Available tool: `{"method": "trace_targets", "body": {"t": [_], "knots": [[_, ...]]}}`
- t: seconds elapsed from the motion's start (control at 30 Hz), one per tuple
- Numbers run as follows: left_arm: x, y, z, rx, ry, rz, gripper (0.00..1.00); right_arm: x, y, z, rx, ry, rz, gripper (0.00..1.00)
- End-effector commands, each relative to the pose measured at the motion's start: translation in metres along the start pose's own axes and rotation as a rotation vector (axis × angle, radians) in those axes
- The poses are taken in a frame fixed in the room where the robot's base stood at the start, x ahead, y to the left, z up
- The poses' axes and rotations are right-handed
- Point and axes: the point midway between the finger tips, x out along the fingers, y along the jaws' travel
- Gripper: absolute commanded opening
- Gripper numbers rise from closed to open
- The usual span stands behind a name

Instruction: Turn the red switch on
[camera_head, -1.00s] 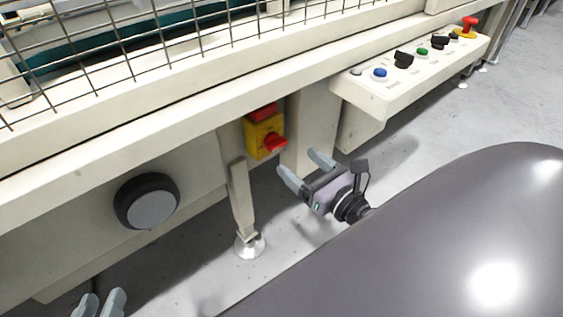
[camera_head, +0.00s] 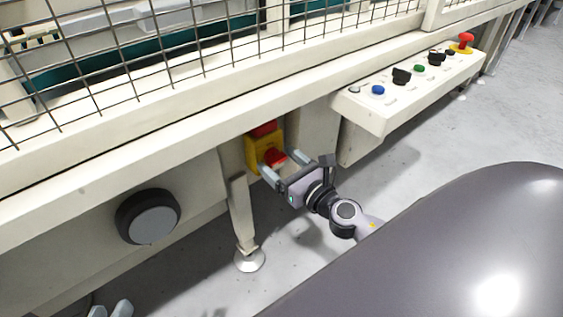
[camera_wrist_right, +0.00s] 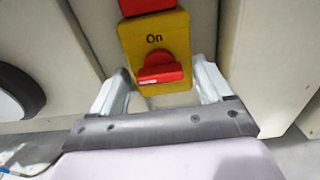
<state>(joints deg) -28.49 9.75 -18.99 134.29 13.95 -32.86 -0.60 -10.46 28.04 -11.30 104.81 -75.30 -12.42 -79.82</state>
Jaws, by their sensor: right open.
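The red switch (camera_head: 274,157) is a rotary knob on a yellow plate (camera_head: 251,152) fixed under the machine's beam. In the right wrist view the knob (camera_wrist_right: 160,73) lies roughly horizontal, below the word "On" on the yellow plate (camera_wrist_right: 143,42). My right gripper (camera_head: 283,165) is open, with its fingers to either side of the knob in the head view. In the right wrist view its fingertips (camera_wrist_right: 163,78) flank the knob with gaps; I cannot tell whether either touches. My left gripper (camera_head: 110,309) shows only its fingertips at the bottom left, apart from each other and far from the switch.
A control panel (camera_head: 380,110) with several buttons and a red emergency stop (camera_head: 465,41) is at the right. A black round knob (camera_head: 149,216) is at the left. A machine leg (camera_head: 240,215) stands just below left of the switch. Open floor lies right of it.

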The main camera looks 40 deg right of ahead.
Motion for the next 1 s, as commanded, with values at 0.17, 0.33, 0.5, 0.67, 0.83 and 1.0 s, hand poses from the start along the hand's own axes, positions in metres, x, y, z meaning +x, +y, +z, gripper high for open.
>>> {"method": "trace_targets", "body": {"t": [0.17, 0.33, 0.5, 0.67, 0.83, 1.0], "knots": [[0.0002, 0.0001, 0.0002, 0.000, -0.001, 0.000, 0.37, -0.0001, 0.0002, -0.0003, 0.001, 0.000, 0.000, 0.79], [0.0003, 0.0000, 0.0004, 0.000, -0.001, 0.000, 0.37, -0.0002, 0.0002, -0.0002, 0.001, 0.000, 0.000, 0.27], [0.0004, -0.0001, 0.0006, 0.000, -0.001, 0.000, 0.37, -0.0003, 0.0001, -0.0002, 0.003, 0.000, 0.000, 0.23], [0.0006, -0.0005, 0.0010, 0.001, -0.001, -0.001, 0.37, -0.0004, 0.0002, -0.0003, 0.030, 0.000, 0.000, 0.23], [0.0009, -0.0012, 0.0018, 0.004, 0.000, -0.004, 0.37, -0.0004, 0.0004, -0.0004, 0.103, 0.000, 0.000, 0.23], [0.0009, -0.0022, 0.0016, 0.010, 0.004, -0.008, 0.37, -0.0004, 0.0004, -0.0004, 0.231, 0.000, 0.000, 0.23]]}}
